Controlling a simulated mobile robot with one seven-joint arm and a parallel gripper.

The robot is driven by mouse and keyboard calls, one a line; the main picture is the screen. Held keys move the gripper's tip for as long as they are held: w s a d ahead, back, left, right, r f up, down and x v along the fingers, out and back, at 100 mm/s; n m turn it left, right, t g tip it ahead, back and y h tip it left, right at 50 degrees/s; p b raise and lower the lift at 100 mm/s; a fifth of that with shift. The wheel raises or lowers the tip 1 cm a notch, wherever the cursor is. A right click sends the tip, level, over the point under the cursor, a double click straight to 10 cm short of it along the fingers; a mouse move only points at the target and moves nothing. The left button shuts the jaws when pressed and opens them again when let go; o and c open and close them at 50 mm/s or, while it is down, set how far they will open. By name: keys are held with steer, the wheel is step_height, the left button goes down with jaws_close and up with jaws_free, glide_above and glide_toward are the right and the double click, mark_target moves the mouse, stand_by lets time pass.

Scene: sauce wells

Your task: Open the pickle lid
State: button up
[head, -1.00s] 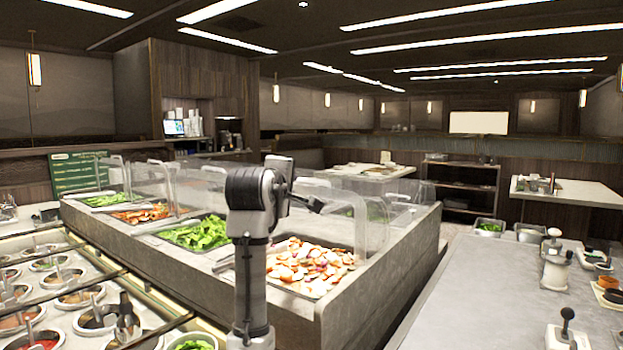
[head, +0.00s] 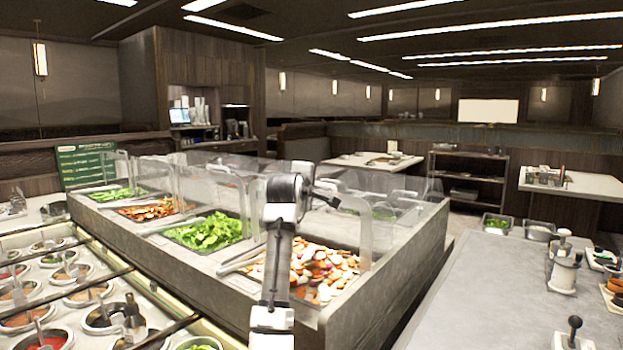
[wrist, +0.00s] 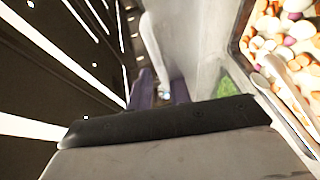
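I cannot pick out a lid marked as pickle. Round sauce wells (head: 75,297) with ladles stand in a counter at the lower left of the head view, and several are uncovered. My gripper (head: 326,190) is a small dark shape at the end of my raised arm, in front of the clear guard of the salad bar, apart from the wells. Its fingers are too small to read there.
The salad bar (head: 378,283) with greens (head: 207,232) and chopped vegetables (head: 325,275) stands ahead behind clear guards (head: 300,160). A grey counter (head: 470,300) at the right holds a white dispenser (head: 564,270) and a black-knobbed container (head: 572,335).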

steer(key=shift+w+d+f, duration=0.1)
steer(key=shift+w+d, duration=0.05)
steer(key=shift+w, duration=0.55)
steer(key=shift+c, duration=0.4)
jaws_close()
